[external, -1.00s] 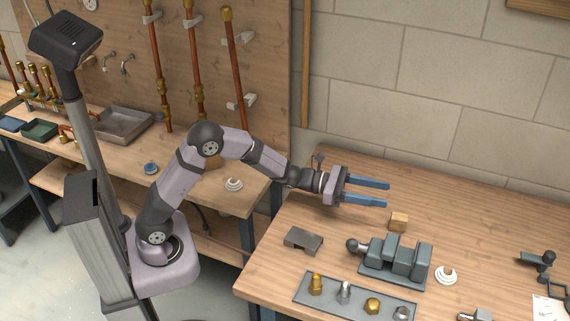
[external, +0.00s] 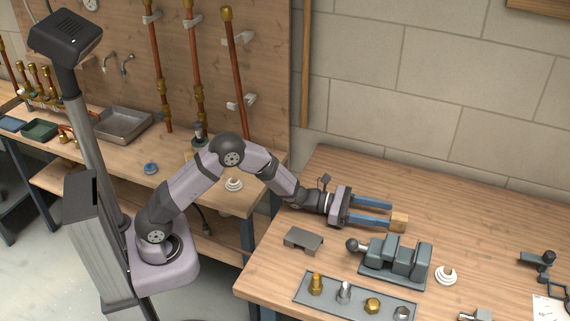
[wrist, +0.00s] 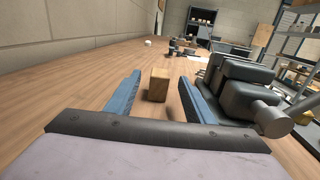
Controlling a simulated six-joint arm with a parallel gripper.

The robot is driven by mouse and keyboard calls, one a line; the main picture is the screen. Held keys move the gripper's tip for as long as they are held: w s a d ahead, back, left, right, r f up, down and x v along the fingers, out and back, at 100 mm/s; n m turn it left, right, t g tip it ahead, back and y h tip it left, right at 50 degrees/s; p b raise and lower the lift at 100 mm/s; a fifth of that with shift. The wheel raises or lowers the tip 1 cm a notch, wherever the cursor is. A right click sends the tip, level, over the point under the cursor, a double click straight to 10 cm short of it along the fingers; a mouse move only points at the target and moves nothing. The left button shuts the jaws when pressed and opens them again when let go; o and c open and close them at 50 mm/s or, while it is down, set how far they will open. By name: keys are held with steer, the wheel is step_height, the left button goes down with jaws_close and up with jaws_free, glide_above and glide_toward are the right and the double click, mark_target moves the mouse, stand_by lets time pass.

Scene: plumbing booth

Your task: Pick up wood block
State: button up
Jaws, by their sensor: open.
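The wood block (external: 399,223) is a small tan cube on the right-hand workbench, just behind the grey vise. In the wrist view the wood block (wrist: 158,85) stands upright between the lines of my two blue fingers, near their tips. My gripper (external: 390,214) is open and low over the bench, its fingers pointing right, with the tips at the block's left side. The wrist view also shows my gripper (wrist: 160,82) spread wider than the block, with a gap on each side. I cannot tell whether a fingertip touches it.
The grey vise (external: 395,260) stands close in front of the block, and in the wrist view it is right beside the right finger. A dark metal block (external: 303,239) and a tray of fittings (external: 330,297) lie nearer the front. The bench behind is clear.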

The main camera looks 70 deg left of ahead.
mark_target(398, 216)
steer(key=shift+p+x, duration=0.5)
steer(key=shift+x, duration=2.25)
steer(key=shift+s, duration=0.1)
steer(key=c, duration=1.1)
